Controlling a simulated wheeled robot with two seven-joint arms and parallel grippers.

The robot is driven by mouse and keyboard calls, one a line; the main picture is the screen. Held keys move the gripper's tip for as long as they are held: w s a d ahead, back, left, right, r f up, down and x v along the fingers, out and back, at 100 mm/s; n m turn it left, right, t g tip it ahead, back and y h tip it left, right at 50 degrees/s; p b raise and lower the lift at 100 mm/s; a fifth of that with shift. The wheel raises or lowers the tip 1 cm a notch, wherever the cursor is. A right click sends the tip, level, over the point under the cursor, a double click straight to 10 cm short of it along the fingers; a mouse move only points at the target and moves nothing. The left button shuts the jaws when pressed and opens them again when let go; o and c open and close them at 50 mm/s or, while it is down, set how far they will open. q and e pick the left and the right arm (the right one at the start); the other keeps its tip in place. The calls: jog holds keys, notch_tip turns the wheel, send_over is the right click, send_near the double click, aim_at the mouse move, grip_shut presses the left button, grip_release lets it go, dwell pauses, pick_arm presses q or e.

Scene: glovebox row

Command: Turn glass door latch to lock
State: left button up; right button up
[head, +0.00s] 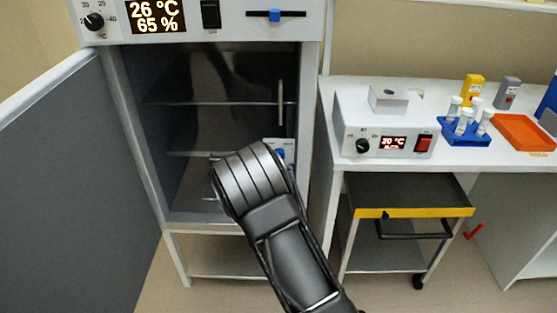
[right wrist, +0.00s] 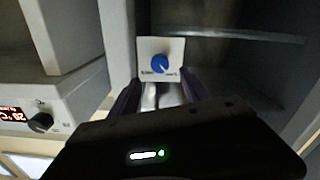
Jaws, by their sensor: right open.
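The glass door (head: 235,75) fills the front of the incubator's chamber and looks closed; a vertical handle (head: 281,102) is near its right edge. The latch is a round blue knob on a white plate (head: 271,143), low on the right side. In the right wrist view the blue knob (right wrist: 160,64) shows clearly, with small lettering below it that I cannot read with certainty. My right gripper (right wrist: 161,88) is open, its two dark fingers apart below and either side of the knob, with nothing between them. In the head view my right arm hides the gripper. My left gripper is not in view.
The grey outer door (head: 75,190) stands swung open at the left. The control panel (head: 235,18) is above the chamber. At the right, a bench carries a heater box (head: 350,130), a blue tube rack (head: 466,135) and an orange tray (head: 520,133). A cart (head: 410,190) stands below.

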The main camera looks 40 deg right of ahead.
jog(key=x, duration=0.7)
jog(key=shift+w+d+p, duration=0.2)
jog(key=shift+p, duration=0.2)
grip_shut()
